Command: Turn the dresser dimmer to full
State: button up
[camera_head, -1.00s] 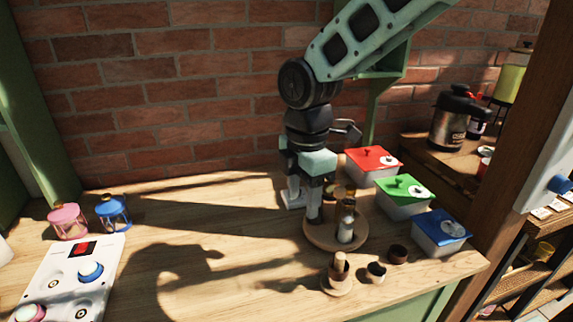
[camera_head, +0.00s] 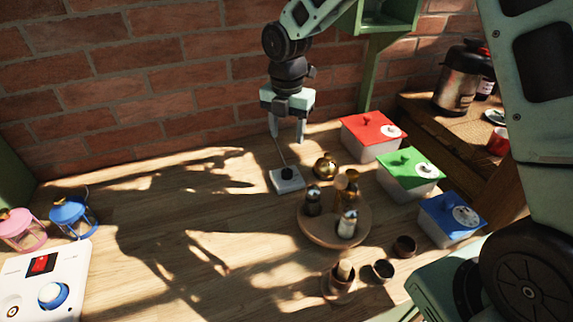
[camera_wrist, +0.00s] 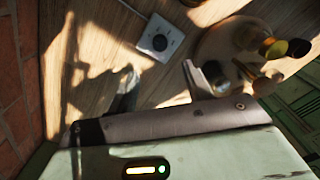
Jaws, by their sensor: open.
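The dimmer (camera_head: 287,179) is a small white box with a round black knob, lying on the wooden dresser top (camera_head: 190,205) with a thin cord running from its back. In the wrist view the dimmer (camera_wrist: 160,38) lies just beyond and between the fingertips. Its knob setting is too small to read. My gripper (camera_head: 287,138) is open and empty, pointing down, above the dimmer and apart from it. The wrist view shows my gripper's two fingers (camera_wrist: 160,75) spread apart.
A round wooden tray (camera_head: 318,230) with several bottles stands close to the dimmer's right. Red (camera_head: 372,128), green (camera_head: 408,168) and blue-lidded (camera_head: 450,212) boxes stand farther right. A white switch panel (camera_head: 48,285) and lanterns (camera_head: 72,216) are at left. The top left of the dimmer is clear.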

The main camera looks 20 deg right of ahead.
aim_at(287, 171)
notch_tip(287, 171, down, 12)
jog(key=shift+p, duration=0.6)
jog(key=c, duration=1)
